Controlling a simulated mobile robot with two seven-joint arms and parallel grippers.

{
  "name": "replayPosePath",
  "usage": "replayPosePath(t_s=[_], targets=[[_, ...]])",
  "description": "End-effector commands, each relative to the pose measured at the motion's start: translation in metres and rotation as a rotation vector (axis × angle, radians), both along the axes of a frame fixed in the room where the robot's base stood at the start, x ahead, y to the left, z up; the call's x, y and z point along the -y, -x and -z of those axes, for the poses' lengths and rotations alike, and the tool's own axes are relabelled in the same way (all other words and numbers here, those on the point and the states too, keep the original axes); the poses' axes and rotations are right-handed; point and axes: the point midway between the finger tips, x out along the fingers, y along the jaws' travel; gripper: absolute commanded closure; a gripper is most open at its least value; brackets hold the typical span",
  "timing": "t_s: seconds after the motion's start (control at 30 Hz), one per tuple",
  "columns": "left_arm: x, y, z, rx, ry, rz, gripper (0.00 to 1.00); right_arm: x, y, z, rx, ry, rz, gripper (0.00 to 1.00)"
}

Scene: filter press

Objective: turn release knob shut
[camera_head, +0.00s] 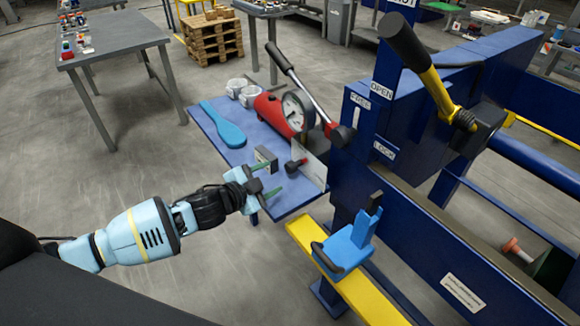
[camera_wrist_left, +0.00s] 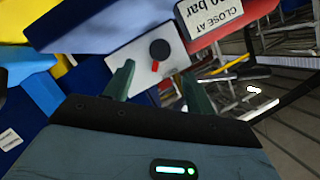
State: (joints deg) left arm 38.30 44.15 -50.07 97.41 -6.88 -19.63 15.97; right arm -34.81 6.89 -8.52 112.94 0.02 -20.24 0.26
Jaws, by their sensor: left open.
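The release knob (camera_head: 295,165) is a small dark knob with a red part, mounted by a pale plate at the near end of the red hand pump (camera_head: 272,113). In the left wrist view, the knob (camera_wrist_left: 160,49) is round and black, with a red pointer aimed downward, on a light grey face. My left gripper (camera_head: 268,180) is open and empty, its green fingers pointing toward the knob, a short gap away. In the left wrist view, the knob shows between and beyond the fingertips (camera_wrist_left: 157,68). My right gripper is not in view.
A pressure gauge (camera_head: 297,111) and a long pump lever (camera_head: 300,82) stand above the knob. A label (camera_wrist_left: 213,17) reads "CLOSE AT" and a partly hidden bar value. The blue press frame (camera_head: 405,115) and a yellow rail (camera_head: 357,290) with a blue part (camera_head: 346,246) lie right.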

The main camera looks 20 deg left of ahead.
Motion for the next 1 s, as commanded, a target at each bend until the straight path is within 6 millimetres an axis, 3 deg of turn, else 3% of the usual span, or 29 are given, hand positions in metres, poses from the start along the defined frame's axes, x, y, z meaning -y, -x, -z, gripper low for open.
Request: replayPosePath(t_s=[0.2, 0.6, 1.0], targets=[[0.007, -0.015, 0.006, -0.001, 0.003, 0.0, 0.45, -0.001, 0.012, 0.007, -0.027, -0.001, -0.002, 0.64], [0.026, -0.06, 0.022, -0.003, 0.002, -0.001, 0.45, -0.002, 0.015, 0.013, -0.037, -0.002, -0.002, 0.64], [0.029, -0.069, 0.023, 0.0, 0.002, 0.0, 0.45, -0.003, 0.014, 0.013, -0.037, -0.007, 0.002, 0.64]])
